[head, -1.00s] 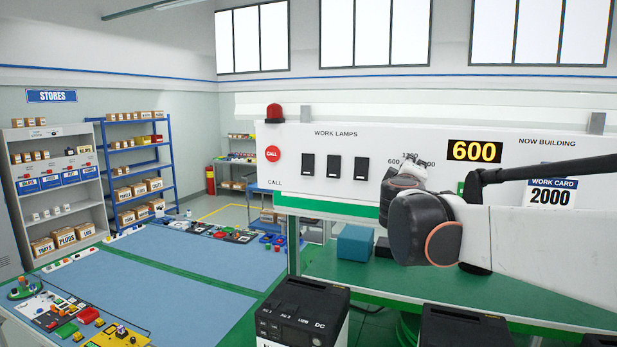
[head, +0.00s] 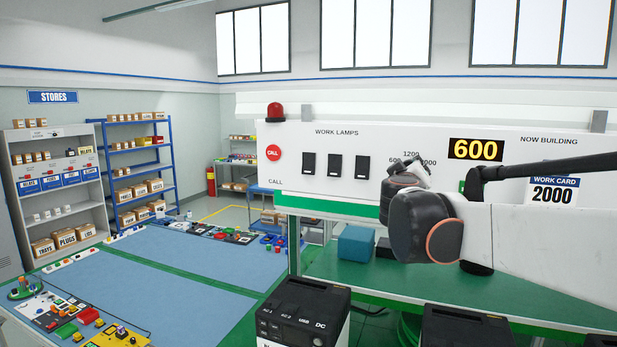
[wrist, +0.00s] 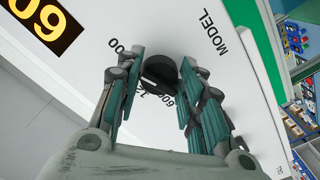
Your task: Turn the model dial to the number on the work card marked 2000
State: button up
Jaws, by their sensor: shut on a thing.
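The black model dial (wrist: 161,70) shows in the wrist view between my gripper's (wrist: 162,82) two teal-padded fingers, which are shut on it. "MODEL" and partly covered numbers are printed around it. In the head view my gripper (head: 408,172) is at the white panel and hides the dial. The yellow display (head: 475,150) reads 600. The work card (head: 552,190) to its right reads 2000.
Three black work lamp switches (head: 334,166) and a red call button (head: 273,153) are on the panel left of my gripper. The green bench (head: 345,280) is below, with a teal box (head: 356,243) on it. A black device (head: 303,312) stands in front.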

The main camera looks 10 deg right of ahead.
jog(key=shift+s+a, duration=0.1)
jog(key=o, duration=1)
jog(key=shift+o, duration=0.2)
jog(key=shift+s, duration=0.1)
